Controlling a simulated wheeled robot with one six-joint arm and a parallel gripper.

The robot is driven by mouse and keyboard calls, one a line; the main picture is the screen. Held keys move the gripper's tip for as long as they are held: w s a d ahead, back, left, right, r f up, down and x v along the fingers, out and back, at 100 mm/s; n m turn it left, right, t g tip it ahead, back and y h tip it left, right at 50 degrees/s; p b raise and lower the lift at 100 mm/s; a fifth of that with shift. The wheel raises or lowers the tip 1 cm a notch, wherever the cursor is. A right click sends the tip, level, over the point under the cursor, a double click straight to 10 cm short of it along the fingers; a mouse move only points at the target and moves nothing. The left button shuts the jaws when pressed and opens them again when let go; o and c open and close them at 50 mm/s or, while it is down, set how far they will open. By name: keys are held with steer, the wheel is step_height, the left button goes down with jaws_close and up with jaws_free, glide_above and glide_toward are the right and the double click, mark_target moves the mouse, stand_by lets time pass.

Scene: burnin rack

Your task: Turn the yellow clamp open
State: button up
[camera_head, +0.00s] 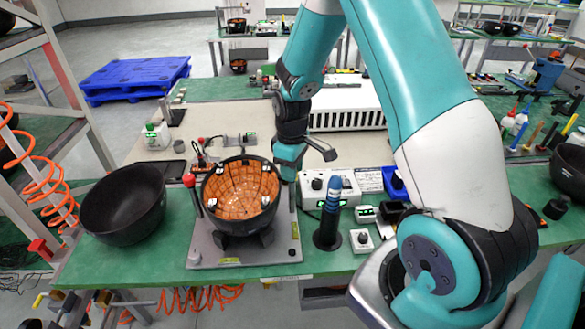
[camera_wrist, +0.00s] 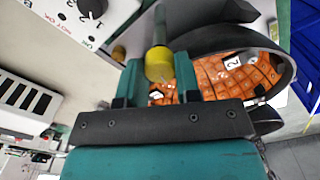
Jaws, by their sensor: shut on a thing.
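The yellow clamp (camera_wrist: 158,63) shows in the wrist view as a round yellow knob on a dark stem. My gripper (camera_wrist: 157,80) has one finger on each side of it and is shut on it. In the head view my gripper (camera_head: 288,172) is at the right rim of the black bowl fixture (camera_head: 240,228), which has an orange tiled lining with numbered tags. The yellow clamp is hidden behind my gripper there. The bowl stands on a grey base plate (camera_head: 215,250).
A red-topped post (camera_head: 190,182) stands left of the fixture. An empty black bowl (camera_head: 124,205) is further left. A dark holder with a blue-tipped tool (camera_head: 328,228) and a white dial box (camera_head: 318,187) stand close on the right.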

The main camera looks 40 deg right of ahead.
steer(key=m, duration=1.4)
stand_by(0.5)
steer(key=o, duration=0.9)
steer(key=shift+o, duration=0.2)
step_height(320, 180, up, 18)
steer(key=b, duration=0.2)
steer(key=shift+f, duration=0.25)
